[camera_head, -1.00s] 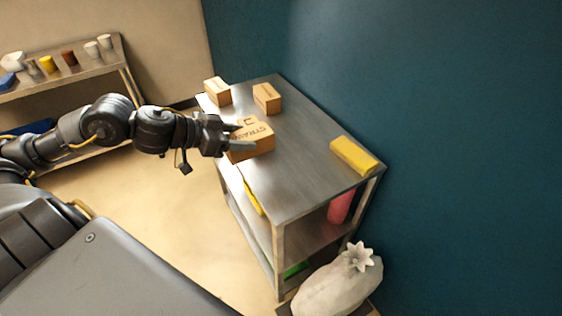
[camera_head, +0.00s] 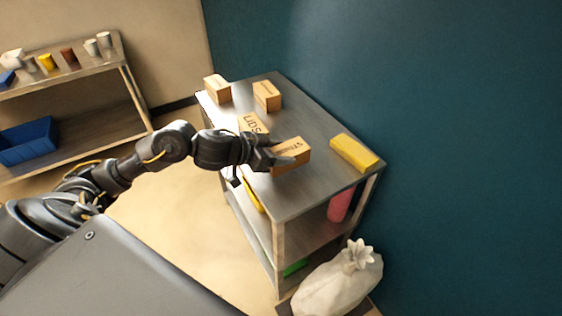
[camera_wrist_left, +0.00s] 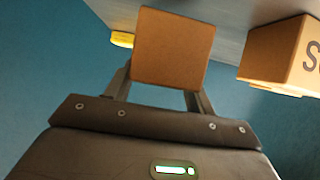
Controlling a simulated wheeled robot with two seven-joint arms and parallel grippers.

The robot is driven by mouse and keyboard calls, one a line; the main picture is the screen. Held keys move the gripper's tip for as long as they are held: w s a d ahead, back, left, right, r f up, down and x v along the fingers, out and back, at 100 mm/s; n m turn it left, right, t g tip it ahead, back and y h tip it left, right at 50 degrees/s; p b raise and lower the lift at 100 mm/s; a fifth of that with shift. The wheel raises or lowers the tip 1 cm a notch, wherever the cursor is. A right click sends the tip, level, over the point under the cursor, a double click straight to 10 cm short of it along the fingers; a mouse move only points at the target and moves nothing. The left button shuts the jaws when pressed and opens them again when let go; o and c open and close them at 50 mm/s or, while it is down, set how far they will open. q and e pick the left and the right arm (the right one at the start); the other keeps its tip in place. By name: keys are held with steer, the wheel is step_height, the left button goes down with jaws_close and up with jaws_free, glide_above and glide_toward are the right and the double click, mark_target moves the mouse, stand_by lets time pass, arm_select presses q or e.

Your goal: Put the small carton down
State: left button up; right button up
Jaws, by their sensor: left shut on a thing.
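My left gripper (camera_head: 275,155) is shut on a small brown carton (camera_head: 291,157) whose top lettering seems to read STRAWS. The carton is over the near part of the metal cart's top shelf (camera_head: 310,192); I cannot tell whether it touches the shelf. In the left wrist view the carton (camera_wrist_left: 172,48) shows as a plain brown face between the two fingers (camera_wrist_left: 160,88). A carton marked LIDS (camera_head: 252,125) stands just behind and left of it. My right gripper is not in view.
Two more cartons (camera_head: 217,88) (camera_head: 267,96) stand at the back of the cart. A yellow block (camera_head: 354,152) lies near its right edge. A white sack (camera_head: 340,285) sits in front. A blue wall (camera_head: 450,130) rises behind. Bare shelf shows between the yellow block and the held carton.

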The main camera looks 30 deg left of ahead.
arm_select(q)
steer(key=f, duration=0.2)
steer(key=f+b, duration=0.1)
steer(key=shift+w+d+f, duration=0.1)
steer(key=shift+w+d, duration=0.05)
steer(key=shift+d, duration=0.1)
steer(key=shift+a+f, duration=0.1)
steer(key=shift+f, duration=0.1)
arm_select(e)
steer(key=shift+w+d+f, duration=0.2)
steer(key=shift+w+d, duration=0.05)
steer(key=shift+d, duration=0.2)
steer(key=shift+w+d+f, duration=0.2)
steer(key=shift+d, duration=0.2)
arm_select(q)
steer(key=shift+f, duration=0.1)
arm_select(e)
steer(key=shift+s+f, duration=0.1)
arm_select(q)
steer(key=o, duration=1)
steer(key=shift+o, duration=0.2)
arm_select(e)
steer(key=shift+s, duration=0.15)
